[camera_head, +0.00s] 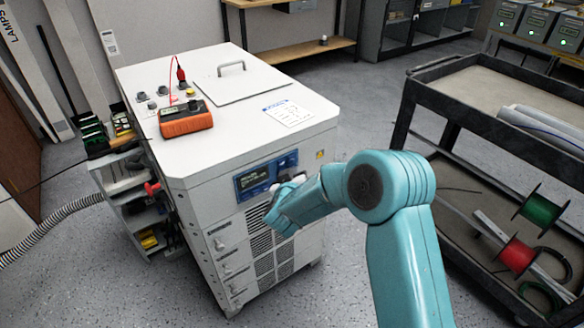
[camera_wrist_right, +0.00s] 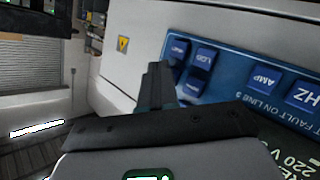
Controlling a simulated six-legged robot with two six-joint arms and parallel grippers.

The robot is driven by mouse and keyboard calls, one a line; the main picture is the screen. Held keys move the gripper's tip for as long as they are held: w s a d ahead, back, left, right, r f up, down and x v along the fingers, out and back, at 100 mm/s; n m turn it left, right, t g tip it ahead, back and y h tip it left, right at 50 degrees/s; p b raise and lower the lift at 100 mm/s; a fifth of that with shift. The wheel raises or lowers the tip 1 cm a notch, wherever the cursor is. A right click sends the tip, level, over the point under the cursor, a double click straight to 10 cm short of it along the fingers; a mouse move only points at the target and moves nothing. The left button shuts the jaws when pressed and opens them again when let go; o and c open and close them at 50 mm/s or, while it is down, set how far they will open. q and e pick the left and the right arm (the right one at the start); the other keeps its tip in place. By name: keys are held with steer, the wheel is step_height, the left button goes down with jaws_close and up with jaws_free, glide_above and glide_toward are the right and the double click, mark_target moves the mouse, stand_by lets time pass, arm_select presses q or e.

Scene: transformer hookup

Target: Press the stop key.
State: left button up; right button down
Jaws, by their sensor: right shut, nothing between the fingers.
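A blue control panel (camera_head: 252,182) is on the upper front of the white cabinet (camera_head: 225,128); its right part is partly behind my right arm in the head view. In the right wrist view the panel (camera_wrist_right: 238,85) appears upside down, with several dark blue keys. Upside-down AMP (camera_wrist_right: 265,77) and HZ (camera_wrist_right: 303,95) labels show on it. Smaller keys (camera_wrist_right: 203,56) sit at its left end; their labels are too small to tell which is the stop key. My right gripper (camera_wrist_right: 155,80) is shut and empty, its fingertips beside these small keys; contact cannot be told. My left gripper is out of view.
A red-orange meter (camera_head: 186,122) and a paper sheet (camera_head: 287,112) lie on the cabinet top, near a handle (camera_head: 231,67). A dark cart (camera_head: 440,110) with wire spools stands right. A grey hose (camera_head: 45,228) runs at left. Floor between cabinet and cart is clear.

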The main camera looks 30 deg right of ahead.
steer(key=shift+s, duration=0.1)
stand_by(0.3)
steer(key=shift+s, duration=0.65)
steer(key=s, duration=0.5)
steer(key=shift+d+b, duration=0.25)
steer(key=shift+b, duration=0.05)
steer(key=shift+f, duration=0.1)
stand_by(0.7)
